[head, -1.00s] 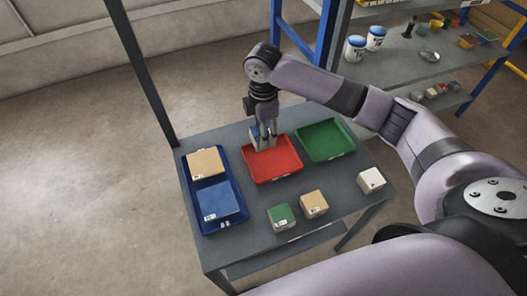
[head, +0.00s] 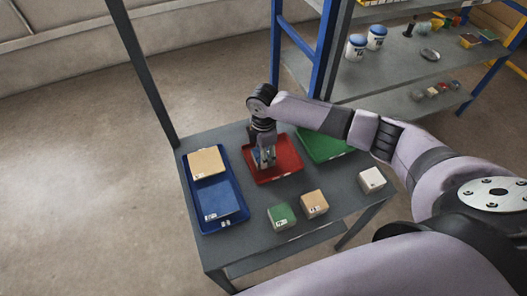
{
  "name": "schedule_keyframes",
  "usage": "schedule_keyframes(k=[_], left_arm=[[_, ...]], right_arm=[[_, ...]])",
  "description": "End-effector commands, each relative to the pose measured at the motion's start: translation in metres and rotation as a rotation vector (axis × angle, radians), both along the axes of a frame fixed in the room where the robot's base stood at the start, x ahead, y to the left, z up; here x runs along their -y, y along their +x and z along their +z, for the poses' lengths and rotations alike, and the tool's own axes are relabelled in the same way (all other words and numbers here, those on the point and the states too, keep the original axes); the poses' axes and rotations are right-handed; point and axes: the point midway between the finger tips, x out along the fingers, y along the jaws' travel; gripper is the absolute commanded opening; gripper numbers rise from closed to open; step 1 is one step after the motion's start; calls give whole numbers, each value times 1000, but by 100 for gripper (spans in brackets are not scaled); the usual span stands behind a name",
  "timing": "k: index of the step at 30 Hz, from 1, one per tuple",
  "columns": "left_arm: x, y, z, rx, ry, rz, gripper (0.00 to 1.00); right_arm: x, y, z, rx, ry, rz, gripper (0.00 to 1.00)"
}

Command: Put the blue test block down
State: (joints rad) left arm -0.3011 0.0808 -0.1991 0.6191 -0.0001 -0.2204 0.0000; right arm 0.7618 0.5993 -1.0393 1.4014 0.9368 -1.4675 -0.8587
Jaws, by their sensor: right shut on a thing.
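My right gripper (head: 264,161) points down over the red tray (head: 289,167) on the grey table. It is shut on the blue test block (head: 257,158), of which only a small bluish part shows beside the fingers. The fingers hide the rest, and I cannot tell whether the block touches the tray floor. My left gripper is not in view.
A blue tray (head: 233,183) at the left holds a tan tile (head: 206,163) and a blue tile (head: 219,201). A green tray (head: 325,148) is partly behind my arm. Green (head: 281,216), tan (head: 314,204) and white (head: 372,180) blocks stand along the front. A shelf (head: 400,65) is behind.

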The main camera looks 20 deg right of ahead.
Motion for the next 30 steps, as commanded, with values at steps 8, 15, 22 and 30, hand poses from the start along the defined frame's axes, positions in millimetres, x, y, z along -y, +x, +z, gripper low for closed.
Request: schedule_keyframes(k=[8,15,22,30], left_arm=[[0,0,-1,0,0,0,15],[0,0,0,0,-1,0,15],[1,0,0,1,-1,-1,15],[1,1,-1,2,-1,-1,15]], right_arm=[[0,0,-3,-1,0,-1,59],[0,0,-3,-1,0,-1,70],[0,0,-1,0,0,-1,70],[0,1,36,4,1,0,70]])
